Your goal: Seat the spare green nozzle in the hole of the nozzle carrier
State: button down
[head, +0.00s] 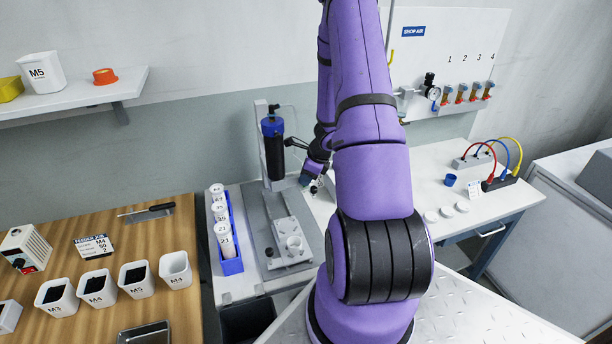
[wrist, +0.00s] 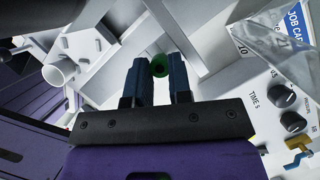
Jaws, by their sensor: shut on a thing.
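In the wrist view, my gripper (wrist: 160,78) has its two dark blue fingers closed around the small green nozzle (wrist: 158,66). The green shows between the fingertips, with a dark centre. A pale plate with pegs and a white cup (head: 294,245) lies on the gantry base, lower left of the gripper. I cannot tell for certain which part is the nozzle carrier, and its hole is not clearly visible.
A blue rack of white bottles (head: 228,250) stands left of the gantry. A wooden bench (head: 120,235) with cups is farther left. The right bench holds a blue cup (head: 450,180), white discs and coloured cables. In the wrist view, a panel with black knobs (wrist: 284,94) is at right.

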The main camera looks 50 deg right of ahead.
jog(key=c, duration=1)
grip_release()
jog(key=shift+o, duration=0.2)
jog(key=shift+d, duration=0.15)
jog(key=shift+c, duration=0.2)
jog(key=shift+o, duration=0.2)
jog(key=shift+r, duration=0.15)
jog(key=shift+s+d+r, duration=0.1)
jog(key=shift+r, duration=0.2)
jog(key=v, duration=0.9)
jog(key=shift+s+a+r, duration=0.25)
jog(key=shift+s+r, duration=0.1)
